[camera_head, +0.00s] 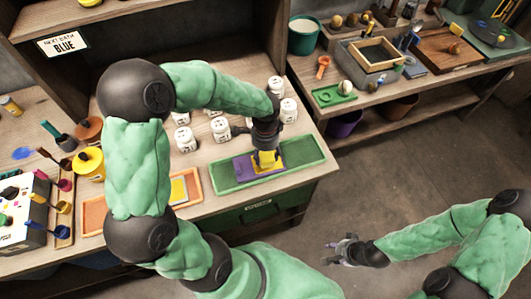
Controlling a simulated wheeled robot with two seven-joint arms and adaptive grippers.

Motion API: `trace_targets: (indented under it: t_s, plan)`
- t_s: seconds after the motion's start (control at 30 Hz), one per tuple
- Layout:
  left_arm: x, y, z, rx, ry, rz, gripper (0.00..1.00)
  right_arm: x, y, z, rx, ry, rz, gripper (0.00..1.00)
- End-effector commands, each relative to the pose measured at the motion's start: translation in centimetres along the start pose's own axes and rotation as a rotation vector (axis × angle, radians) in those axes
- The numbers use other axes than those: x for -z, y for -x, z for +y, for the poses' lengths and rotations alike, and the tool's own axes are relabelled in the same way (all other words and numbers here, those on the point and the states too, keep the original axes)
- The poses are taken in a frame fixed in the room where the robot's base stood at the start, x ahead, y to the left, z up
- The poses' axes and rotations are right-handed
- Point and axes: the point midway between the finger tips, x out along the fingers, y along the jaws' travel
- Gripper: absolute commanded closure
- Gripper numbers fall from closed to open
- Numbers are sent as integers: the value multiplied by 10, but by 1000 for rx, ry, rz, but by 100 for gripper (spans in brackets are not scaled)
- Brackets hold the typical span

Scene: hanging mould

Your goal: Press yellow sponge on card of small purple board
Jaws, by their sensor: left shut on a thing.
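My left gripper (265,148) points down over the green tray and is shut on the yellow sponge (268,160). The sponge is low over the small purple board (243,168), at its right part. The gripper and sponge hide the card, and I cannot tell whether the sponge touches it. The board lies in the long green tray (306,155) at the bench's front edge. My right gripper (333,252) is away from the bench, over the floor, with nothing visible in it. Its fingers are too small to tell open from shut.
Several white cups with faces (220,128) stand just behind the tray. An orange tray (194,184) with a yellow piece lies to its left, partly behind my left arm. A yellow pot (89,165) and brushes stand further left. A second bench (420,80) is at right.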

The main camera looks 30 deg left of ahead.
Motion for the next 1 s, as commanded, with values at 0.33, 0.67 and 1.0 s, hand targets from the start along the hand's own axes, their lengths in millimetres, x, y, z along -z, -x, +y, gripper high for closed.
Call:
trace_targets:
  t_s: [0.33,0.67,1.0]
  plan:
    - [0,27,0,1,0,1,69,-1,22,-8,0,0,0,60]
    - [0,49,0,1,0,1,69,-2,40,-14,0,0,0,60]
    - [0,51,0,1,0,1,69,-2,41,-14,0,0,0,60]
